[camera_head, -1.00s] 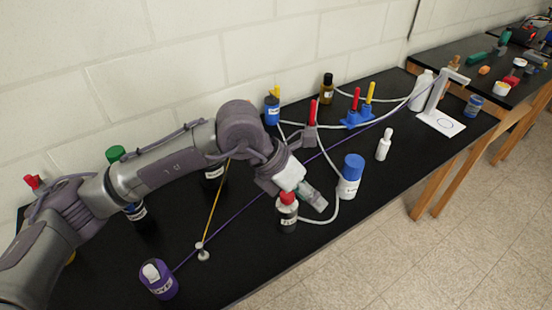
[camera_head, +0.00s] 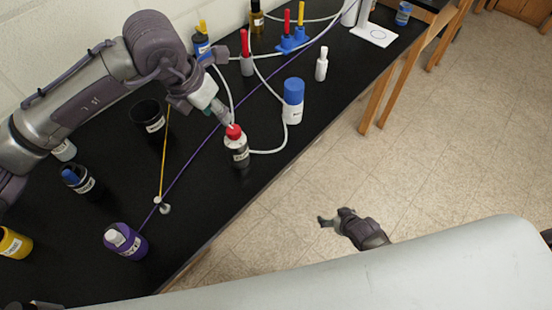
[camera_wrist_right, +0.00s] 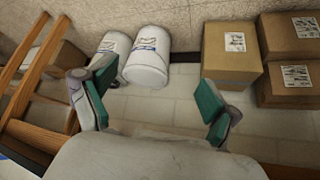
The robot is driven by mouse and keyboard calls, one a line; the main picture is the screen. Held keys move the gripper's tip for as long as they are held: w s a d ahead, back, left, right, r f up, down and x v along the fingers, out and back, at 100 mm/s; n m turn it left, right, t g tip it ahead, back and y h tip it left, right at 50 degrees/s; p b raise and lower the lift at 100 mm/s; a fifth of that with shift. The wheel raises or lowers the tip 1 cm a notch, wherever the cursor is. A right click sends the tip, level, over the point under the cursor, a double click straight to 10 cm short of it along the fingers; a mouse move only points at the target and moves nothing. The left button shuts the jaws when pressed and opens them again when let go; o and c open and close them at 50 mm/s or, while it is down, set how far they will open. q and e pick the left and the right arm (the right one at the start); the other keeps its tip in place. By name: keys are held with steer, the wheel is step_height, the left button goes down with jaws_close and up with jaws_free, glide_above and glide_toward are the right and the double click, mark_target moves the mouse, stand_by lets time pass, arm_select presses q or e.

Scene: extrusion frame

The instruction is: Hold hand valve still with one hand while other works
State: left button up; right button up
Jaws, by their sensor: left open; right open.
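A red-handled piece with a grey body (camera_head: 247,60), which looks like a hand valve, stands on the black bench among pale tubes. A blue block (camera_head: 291,44) with red and yellow levers stands behind it to the right; I cannot tell which of these is the task's valve. My left gripper (camera_head: 224,115) is open, just above and behind the red-capped bottle (camera_head: 238,152); I cannot tell if they touch. My right gripper (camera_head: 327,221) is open and empty over the floor, clear of the bench. Its two green-padded fingers stand wide apart in the right wrist view (camera_wrist_right: 155,100).
A blue-capped white bottle (camera_head: 293,108) and a small white bottle (camera_head: 321,66) stand right of the left gripper. A purple bottle (camera_head: 127,241) is near the front edge. Purple and yellow cords cross the bench. Cardboard boxes (camera_wrist_right: 228,60) and white drums (camera_wrist_right: 147,65) stand on the floor.

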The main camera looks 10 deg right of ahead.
steer(key=w+a+r+t+y, duration=0.1)
steer(key=w+a+r, duration=0.15)
steer(key=r, duration=0.45)
steer(key=w+a+r+n+t+y, duration=0.15)
steer(key=w+r, duration=0.25)
steer(key=r, duration=0.4)
steer(key=w+a+r+m+t+y, duration=0.1)
steer(key=w+a+r, duration=0.25)
steer(key=r, duration=0.35)
steer(key=n+y, duration=0.5)
steer(key=n, duration=0.2)
glide_toward(237, 148)
steer(key=shift+m+g+h, duration=0.25)
steer(key=x, duration=0.4)
steer(key=d+f+x, duration=0.1)
steer(key=x, duration=0.8)
steer(key=shift+w+d+f, duration=0.25)
steer(key=shift+w+f, duration=0.1)
steer(key=shift+f, duration=0.15)
